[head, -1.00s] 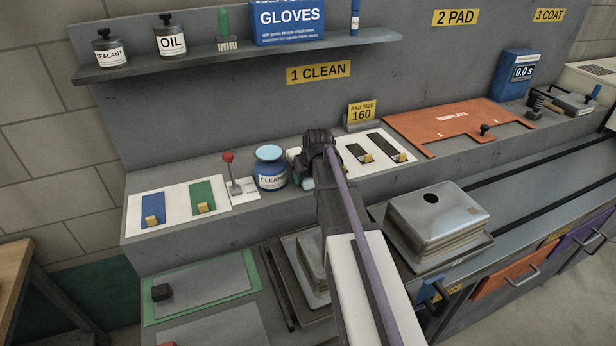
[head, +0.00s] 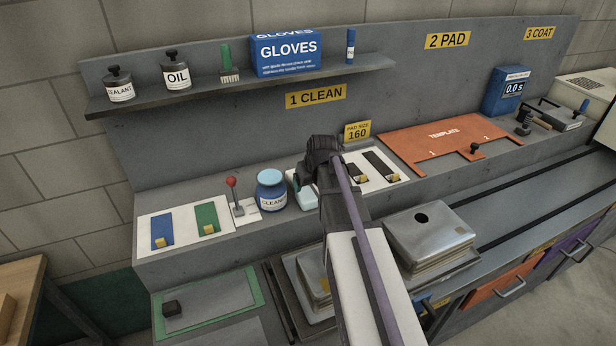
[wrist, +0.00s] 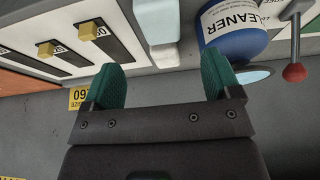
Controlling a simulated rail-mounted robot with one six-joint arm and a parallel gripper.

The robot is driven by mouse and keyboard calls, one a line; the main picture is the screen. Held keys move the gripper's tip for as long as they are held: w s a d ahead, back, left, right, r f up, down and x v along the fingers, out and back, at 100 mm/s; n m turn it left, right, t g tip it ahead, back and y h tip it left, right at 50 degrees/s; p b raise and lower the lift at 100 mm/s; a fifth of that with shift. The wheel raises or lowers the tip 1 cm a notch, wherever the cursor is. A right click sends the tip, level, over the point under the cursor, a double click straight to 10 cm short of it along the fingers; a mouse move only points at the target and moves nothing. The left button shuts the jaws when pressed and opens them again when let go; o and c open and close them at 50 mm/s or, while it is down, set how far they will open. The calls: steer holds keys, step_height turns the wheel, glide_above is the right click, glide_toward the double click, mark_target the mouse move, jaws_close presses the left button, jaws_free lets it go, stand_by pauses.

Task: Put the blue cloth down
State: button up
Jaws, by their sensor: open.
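The blue cloth (head: 161,226) lies flat on a white board at the far left of the ledge. It is a blue strip with a yellow tab at its front end. My gripper (wrist: 162,82) has green fingertips spread wide, with nothing held between them. In the head view its dark end (head: 322,158) is above the ledge, right of the cleaner jar and well to the right of the blue cloth. The wrist view does not show the blue cloth.
A green strip (head: 206,217) lies beside the blue cloth. A red-knobbed lever (head: 231,183), the cleaner jar (head: 271,192) and a pale blue-and-white item (wrist: 160,30) stand between it and my gripper. Black strips (head: 380,162) lie to the right. A shelf (head: 250,84) overhangs behind.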

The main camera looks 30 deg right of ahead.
steer(key=s+a+n+g, duration=0.1)
steer(key=s+a+g, duration=0.4)
steer(key=s+a, duration=1.35)
steer(key=f+b, duration=0.2)
steer(key=w+f+b, duration=0.1)
steer(key=f+b, duration=0.1)
steer(key=shift+w+a+f+b, duration=0.1)
steer(key=shift+a+f+b, duration=0.05)
steer(key=shift+f+b, duration=0.25)
steer(key=shift+o, duration=0.3)
steer(key=shift+o, duration=1.1)
